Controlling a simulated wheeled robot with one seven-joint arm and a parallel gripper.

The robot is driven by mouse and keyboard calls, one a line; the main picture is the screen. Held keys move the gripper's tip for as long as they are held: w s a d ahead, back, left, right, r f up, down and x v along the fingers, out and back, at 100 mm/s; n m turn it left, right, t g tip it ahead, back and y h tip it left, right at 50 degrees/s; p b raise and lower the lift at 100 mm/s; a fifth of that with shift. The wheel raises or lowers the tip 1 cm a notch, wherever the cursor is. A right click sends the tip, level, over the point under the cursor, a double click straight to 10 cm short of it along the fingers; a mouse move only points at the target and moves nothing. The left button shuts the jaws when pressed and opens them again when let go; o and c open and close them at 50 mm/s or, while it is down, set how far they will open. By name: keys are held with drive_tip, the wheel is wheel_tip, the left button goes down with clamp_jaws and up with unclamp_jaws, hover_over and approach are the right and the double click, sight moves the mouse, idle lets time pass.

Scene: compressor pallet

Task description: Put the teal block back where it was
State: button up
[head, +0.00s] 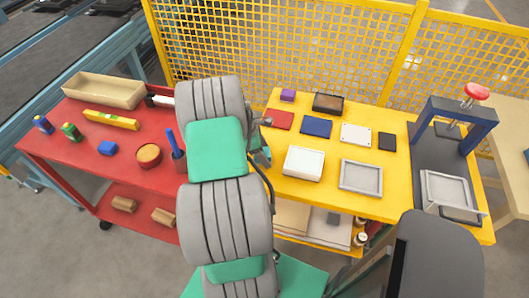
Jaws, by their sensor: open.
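I cannot make out a teal block for certain. A small teal patch (265,156) shows at the right edge of my arm, over the yellow table (400,205); I cannot tell whether it is a block or part of my arm. My gripper is hidden behind my own grey and green arm links, which cover the middle of the head view. What lies behind the arm, between the red bench (75,153) and the yellow table, is hidden too.
The yellow table holds a purple block (287,95), red pad (280,120), blue pad (316,126), dark tray (328,103), white box (303,163) and grey tray (360,178). A blue-framed press (480,130) stands right. A yellow mesh fence (300,45) runs behind.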

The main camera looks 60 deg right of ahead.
drive_tip(key=shift+r, duration=0.1)
drive_tip(key=v, duration=1.2)
drive_tip(key=w+a+r+m+t, duration=0.25)
drive_tip(key=w+a+r, duration=0.45)
drive_tip(key=w+a, duration=0.35)
drive_tip(key=a+r+m+t+y, duration=0.1)
drive_tip(key=a+r+t, duration=0.1)
drive_tip(key=a, duration=1.3)
drive_tip(key=s+a+r+m+t+y, duration=0.1)
drive_tip(key=a+r+m+t, duration=0.1)
drive_tip(key=a, duration=1.4)
drive_tip(key=shift+t, duration=0.55)
drive_tip(key=shift+s+r+m, duration=0.1)
drive_tip(key=shift+m, duration=0.15)
